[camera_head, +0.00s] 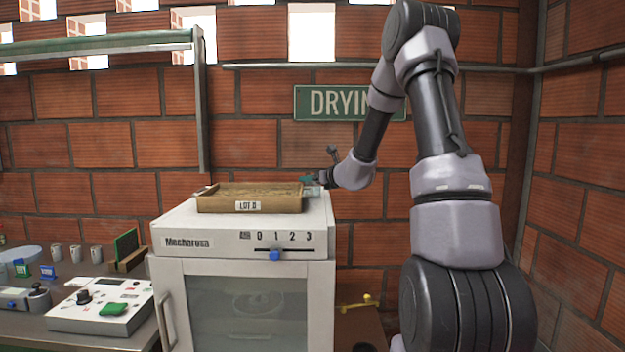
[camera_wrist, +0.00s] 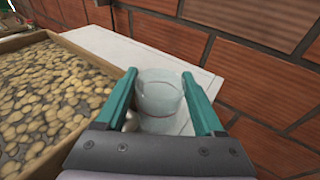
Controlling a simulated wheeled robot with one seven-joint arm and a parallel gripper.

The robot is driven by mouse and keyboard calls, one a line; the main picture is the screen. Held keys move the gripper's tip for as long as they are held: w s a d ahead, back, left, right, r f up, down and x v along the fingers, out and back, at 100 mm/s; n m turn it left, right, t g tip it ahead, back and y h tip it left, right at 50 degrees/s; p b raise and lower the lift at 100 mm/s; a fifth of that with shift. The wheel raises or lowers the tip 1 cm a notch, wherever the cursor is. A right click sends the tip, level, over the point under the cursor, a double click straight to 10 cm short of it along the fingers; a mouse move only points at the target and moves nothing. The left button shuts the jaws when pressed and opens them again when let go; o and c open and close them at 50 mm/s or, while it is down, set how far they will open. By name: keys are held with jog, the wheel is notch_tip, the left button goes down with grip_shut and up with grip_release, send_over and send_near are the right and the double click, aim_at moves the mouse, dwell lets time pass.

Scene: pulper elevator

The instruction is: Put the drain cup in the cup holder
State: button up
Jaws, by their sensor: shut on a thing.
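A clear, whitish drain cup (camera_wrist: 160,98) sits between the two teal fingers of my gripper (camera_wrist: 159,75) in the wrist view. The fingers are shut on its sides, and the cup looks roughly upright. In the head view my gripper (camera_head: 311,180) is small and partly hard to make out, at the right end of the wooden tray on top of the white Mecharosa machine (camera_head: 190,243). The white top of the machine (camera_wrist: 140,52) lies below and behind the cup in the wrist view. I cannot pick out a cup holder in either view.
A wooden tray (camera_head: 215,205) labelled LOT D, full of beans, lies just left of the cup. A brick wall (camera_head: 265,140) stands close behind. A bench with a control box (camera_head: 100,307) and several cups is at the left. Bare machine top shows beside the tray.

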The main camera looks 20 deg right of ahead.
jog(key=shift+f, duration=0.1)
jog(key=o, duration=1.4)
